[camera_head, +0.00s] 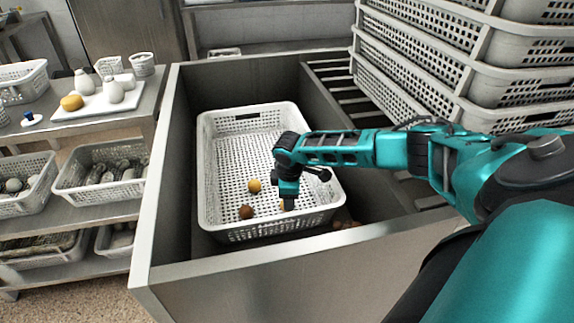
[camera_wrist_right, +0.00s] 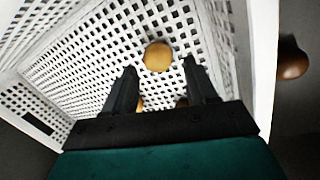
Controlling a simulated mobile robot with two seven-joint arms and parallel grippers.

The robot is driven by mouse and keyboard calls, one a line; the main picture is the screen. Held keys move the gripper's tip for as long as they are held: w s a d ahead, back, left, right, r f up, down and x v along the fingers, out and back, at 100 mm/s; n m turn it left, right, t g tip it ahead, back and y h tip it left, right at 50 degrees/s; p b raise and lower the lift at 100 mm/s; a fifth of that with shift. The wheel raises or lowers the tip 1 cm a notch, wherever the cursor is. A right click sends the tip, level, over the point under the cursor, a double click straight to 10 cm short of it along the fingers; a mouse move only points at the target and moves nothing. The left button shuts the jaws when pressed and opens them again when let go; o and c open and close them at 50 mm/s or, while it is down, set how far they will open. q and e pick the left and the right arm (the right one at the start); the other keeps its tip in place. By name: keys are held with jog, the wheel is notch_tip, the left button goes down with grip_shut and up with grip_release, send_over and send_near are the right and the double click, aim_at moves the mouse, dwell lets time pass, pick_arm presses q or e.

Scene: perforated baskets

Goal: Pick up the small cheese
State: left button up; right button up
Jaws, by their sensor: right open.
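A small round yellow piece (camera_head: 254,186), which looks like the small cheese, lies on the floor of the white perforated basket (camera_head: 222,222). A brown round thing (camera_head: 246,212) lies nearer the basket's front wall. My right gripper (camera_head: 288,204) points down inside the basket, to the right of both and apart from them. In the right wrist view its jaws (camera_wrist_right: 160,84) are open and a yellow-tan round thing (camera_wrist_right: 158,56) shows beyond the fingertips. Parts of other tan or brown things are half hidden behind the gripper. My left gripper is out of view.
The basket stands in a deep grey metal sink (camera_head: 172,150) with high walls. Stacked white crates (camera_head: 440,60) rise at the right. A white board (camera_head: 100,108) with a yellow piece (camera_head: 72,102) and pale items lies on the left shelf. A brown thing (camera_wrist_right: 292,60) is outside the basket.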

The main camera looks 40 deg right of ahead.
jog(key=b+x, duration=0.2)
jog(key=x, duration=0.3)
jog(key=shift+w+d, duration=0.1)
jog(key=shift+w, duration=0.05)
jog(key=c, duration=0.8)
